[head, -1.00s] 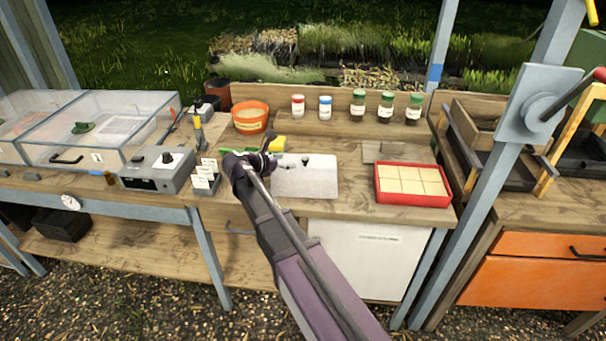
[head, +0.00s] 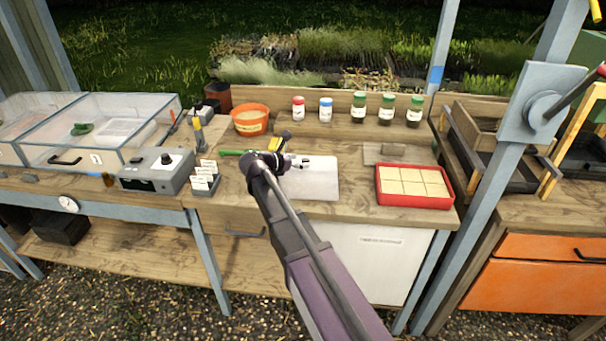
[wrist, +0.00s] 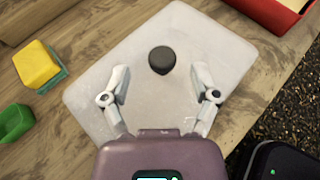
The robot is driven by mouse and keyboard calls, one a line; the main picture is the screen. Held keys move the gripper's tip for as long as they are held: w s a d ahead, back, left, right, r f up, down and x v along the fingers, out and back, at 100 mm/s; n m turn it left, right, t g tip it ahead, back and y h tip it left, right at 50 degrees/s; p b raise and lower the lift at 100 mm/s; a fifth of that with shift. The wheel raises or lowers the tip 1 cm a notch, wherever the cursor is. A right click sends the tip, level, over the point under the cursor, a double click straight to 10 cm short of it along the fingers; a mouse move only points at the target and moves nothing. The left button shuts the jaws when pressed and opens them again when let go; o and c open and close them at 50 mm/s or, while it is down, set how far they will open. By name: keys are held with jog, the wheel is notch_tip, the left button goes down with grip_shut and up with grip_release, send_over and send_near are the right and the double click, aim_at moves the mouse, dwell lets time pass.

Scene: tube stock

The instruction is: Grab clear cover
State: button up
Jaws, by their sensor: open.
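The clear cover (head: 318,185) is a pale, cloudy flat sheet with rounded corners, lying on the wooden bench in the head view. In the wrist view the cover (wrist: 120,60) fills the middle, with a dark round knob (wrist: 161,60) standing on it. My gripper (head: 303,161) is over the cover's left and back part and hides the knob in the head view. In the wrist view my gripper (wrist: 161,78) is open, its two fingers to the left and right of the knob and apart from it. The height of the fingertips above the cover is hard to tell.
A red tray with pale square cells (head: 414,184) stands right of the cover. A yellow and green sponge (wrist: 40,66) and a green item (wrist: 15,122) lie on the left. Several jars stand behind, with an orange pot (head: 250,119). Glass-sided boxes (head: 95,125) are at far left.

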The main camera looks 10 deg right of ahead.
aim_at(305, 159)
jog(key=shift+b+x, duration=0.45)
jog(key=shift+x, duration=1.15)
grip_shut()
